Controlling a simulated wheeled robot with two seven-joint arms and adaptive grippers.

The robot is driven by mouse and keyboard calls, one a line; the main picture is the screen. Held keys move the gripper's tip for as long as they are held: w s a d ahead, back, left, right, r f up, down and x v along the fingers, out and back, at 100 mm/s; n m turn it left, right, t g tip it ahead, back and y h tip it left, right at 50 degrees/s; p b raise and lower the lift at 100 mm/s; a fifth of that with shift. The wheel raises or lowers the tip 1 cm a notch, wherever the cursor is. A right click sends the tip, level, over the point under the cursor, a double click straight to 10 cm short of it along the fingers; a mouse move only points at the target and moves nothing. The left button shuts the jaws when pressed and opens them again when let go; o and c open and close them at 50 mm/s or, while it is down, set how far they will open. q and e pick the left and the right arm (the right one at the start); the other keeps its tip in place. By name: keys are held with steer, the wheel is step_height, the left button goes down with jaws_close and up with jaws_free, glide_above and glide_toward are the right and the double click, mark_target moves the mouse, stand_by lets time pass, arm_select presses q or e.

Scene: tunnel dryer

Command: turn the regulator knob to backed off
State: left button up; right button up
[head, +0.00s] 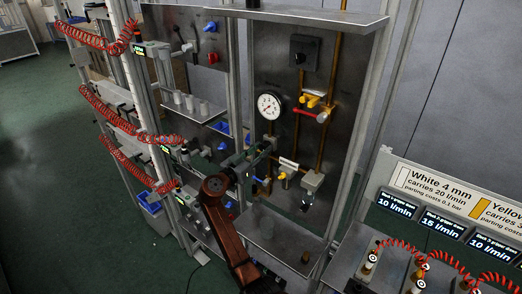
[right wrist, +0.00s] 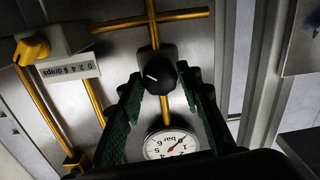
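The regulator knob (right wrist: 158,73) is black and round with a short white mark, set on a brass pipe in the right wrist view. My right gripper (right wrist: 159,76) has its two green fingers on either side of it, with narrow gaps seeming to show; contact is unclear. In the head view my right gripper (head: 268,146) reaches the panel below the gauge and hides the knob. A round white pressure gauge (head: 269,106) sits above it; the gauge also shows in the right wrist view (right wrist: 171,144), with a red needle. My left gripper is not visible.
A yellow knob (right wrist: 32,50) with a drops scale (right wrist: 68,69) stands beside the regulator. A red lever (head: 304,112) is on the pipework at upper right. Red coiled hoses (head: 125,120) hang at left. A grey shelf (head: 275,238) juts out below the panel.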

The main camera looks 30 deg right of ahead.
steer(key=c, duration=0.7)
